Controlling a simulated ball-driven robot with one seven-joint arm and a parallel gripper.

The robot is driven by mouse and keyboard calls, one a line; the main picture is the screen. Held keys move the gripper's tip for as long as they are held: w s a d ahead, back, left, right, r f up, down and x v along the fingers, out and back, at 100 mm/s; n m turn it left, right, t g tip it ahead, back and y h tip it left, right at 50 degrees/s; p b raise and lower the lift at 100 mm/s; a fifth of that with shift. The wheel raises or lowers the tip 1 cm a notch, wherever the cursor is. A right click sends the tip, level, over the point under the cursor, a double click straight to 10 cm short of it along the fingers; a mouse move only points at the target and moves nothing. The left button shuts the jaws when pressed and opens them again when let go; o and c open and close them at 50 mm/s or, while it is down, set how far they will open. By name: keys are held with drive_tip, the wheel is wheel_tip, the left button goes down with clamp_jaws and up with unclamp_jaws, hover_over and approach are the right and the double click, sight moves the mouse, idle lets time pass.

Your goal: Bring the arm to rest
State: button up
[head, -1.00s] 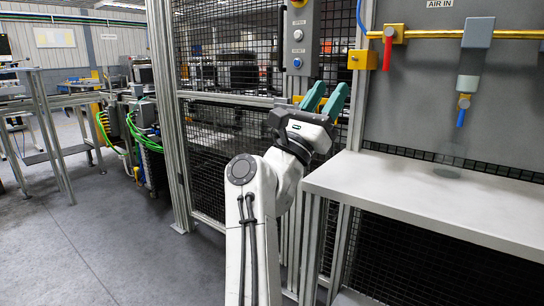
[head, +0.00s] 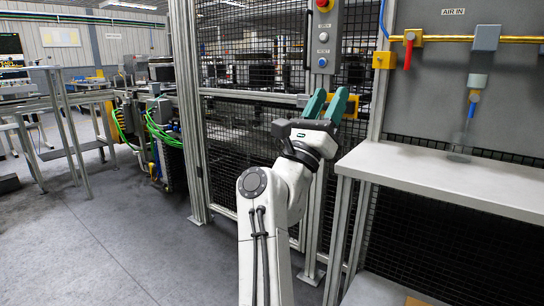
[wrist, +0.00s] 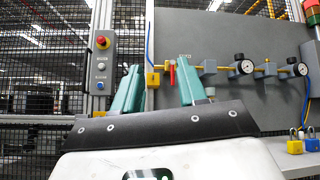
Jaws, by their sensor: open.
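My gripper (head: 327,104) is raised in the middle of the head view, in front of the mesh fence and left of the white bench. Its two green fingers stand apart and point up, with nothing between them. In the wrist view my gripper (wrist: 158,88) also shows open and empty, its fingers toward the control box and the grey panel. My arm is bent below it.
A mesh fence (head: 252,140) on metal posts stands close behind my arm. A control box (head: 323,40) with a red button hangs on it. A white bench (head: 440,178) and a grey air panel (head: 425,75) are at right. The floor (head: 120,240) at left is clear.

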drive_tip(key=s+d+f+n+g+y, duration=0.1)
drive_tip(key=s+d+f+n+y, duration=0.1)
drive_tip(key=f+n+y, duration=1.2)
drive_tip(key=s+d+f+n+g+y, duration=0.1)
drive_tip(key=f+n+y, duration=0.8)
drive_tip(key=f+n, duration=0.8)
drive_tip(key=s+d+f+n+g+h, duration=0.1)
drive_tip(key=s+d+f+n+g, duration=0.3)
drive_tip(key=s+f, duration=0.55)
drive_tip(key=s+d+f+n+g+h, duration=0.2)
drive_tip(key=s+d+f+n+g, duration=0.25)
drive_tip(key=s+f, duration=0.45)
drive_tip(key=s+d+f+n+g+h, duration=0.1)
drive_tip(key=s+d+f+g, duration=0.15)
drive_tip(key=s, duration=0.65)
drive_tip(key=s+d+f+n+g, duration=0.1)
drive_tip(key=s+f+g, duration=0.25)
drive_tip(key=s, duration=0.55)
drive_tip(key=s+d+f+g+h, duration=0.1)
drive_tip(key=s+d+f+g, duration=0.15)
drive_tip(key=s, duration=0.55)
wheel_tip(320, 180, up, 24)
drive_tip(key=p, duration=2.4)
drive_tip(key=shift+a+g, duration=0.3)
drive_tip(key=shift+a, duration=0.15)
